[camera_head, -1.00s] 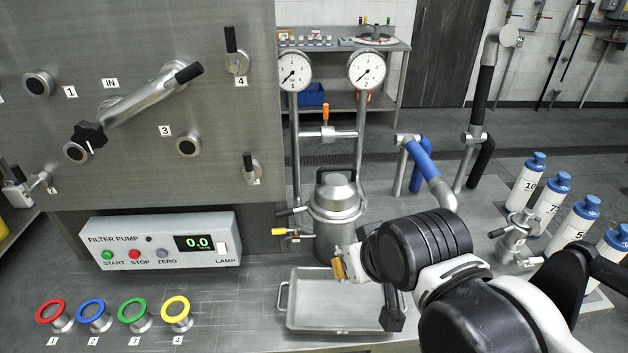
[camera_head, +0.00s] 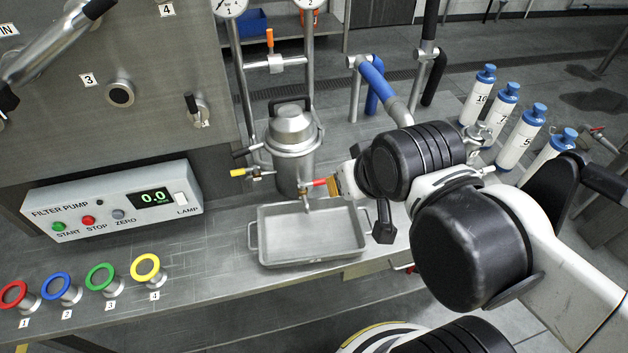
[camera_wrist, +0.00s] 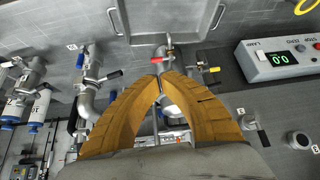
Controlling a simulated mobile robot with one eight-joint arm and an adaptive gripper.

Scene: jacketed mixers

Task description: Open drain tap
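The drain tap (camera_head: 312,186) is a small metal tap with a red handle, low on the front of the lidded steel vessel (camera_head: 292,150). Its spout points down over a grey metal tray (camera_head: 310,240). My gripper (camera_head: 334,183) has yellow-orange fingers and is just right of the red handle in the head view. In the wrist view my gripper (camera_wrist: 158,77) has its fingertips together, shut, with the red handle (camera_wrist: 160,59) just beyond them. Nothing shows between the fingers. I cannot tell whether the tips touch the handle.
A yellow-handled valve (camera_head: 245,172) sits on the vessel's left. Numbered white bottles (camera_head: 515,138) stand at right. The pump panel (camera_head: 115,200) and several coloured rings (camera_head: 100,276) are at left.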

